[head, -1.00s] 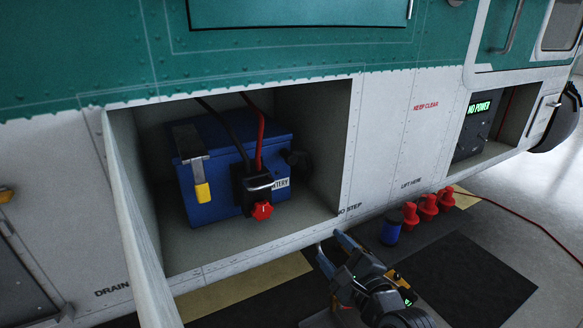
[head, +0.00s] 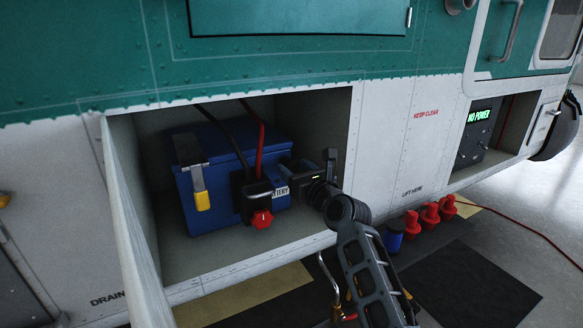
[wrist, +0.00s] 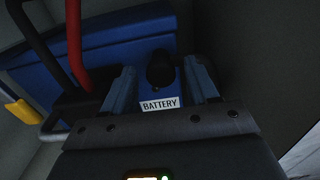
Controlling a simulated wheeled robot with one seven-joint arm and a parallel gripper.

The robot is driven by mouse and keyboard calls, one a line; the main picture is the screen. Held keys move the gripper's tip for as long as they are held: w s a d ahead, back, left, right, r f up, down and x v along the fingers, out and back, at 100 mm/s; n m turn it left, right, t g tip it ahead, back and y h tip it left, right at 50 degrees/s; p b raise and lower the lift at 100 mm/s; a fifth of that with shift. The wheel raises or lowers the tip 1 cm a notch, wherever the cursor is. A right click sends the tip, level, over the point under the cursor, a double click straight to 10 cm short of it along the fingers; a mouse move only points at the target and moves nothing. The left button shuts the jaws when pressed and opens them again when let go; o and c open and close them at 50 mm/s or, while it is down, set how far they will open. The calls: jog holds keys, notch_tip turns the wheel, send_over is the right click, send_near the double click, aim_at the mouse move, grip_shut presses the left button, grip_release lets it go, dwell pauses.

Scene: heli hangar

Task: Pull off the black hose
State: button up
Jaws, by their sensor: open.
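The blue battery (head: 225,200) sits in the open bay, with a white BATTERY label (wrist: 160,104) on its end. A short black hose end (wrist: 160,72) stands out above that label in the wrist view. My gripper (head: 287,172) reaches into the bay from the right, at the battery's right end. In the wrist view its two fingers are open, one on each side of the black hose end; I cannot tell whether they touch it. In the head view my gripper covers the hose end.
A black cable (head: 229,128) and a red cable (head: 261,140) run down to a black connector with a red knob (head: 261,219). A yellow-tipped latch (head: 201,200) hangs on the battery's front. The bay's lower lip, right wall and open door at left bound the space.

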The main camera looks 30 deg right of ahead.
jog(key=shift+w, duration=1.25)
jog(key=shift+c, duration=0.3)
grip_shut()
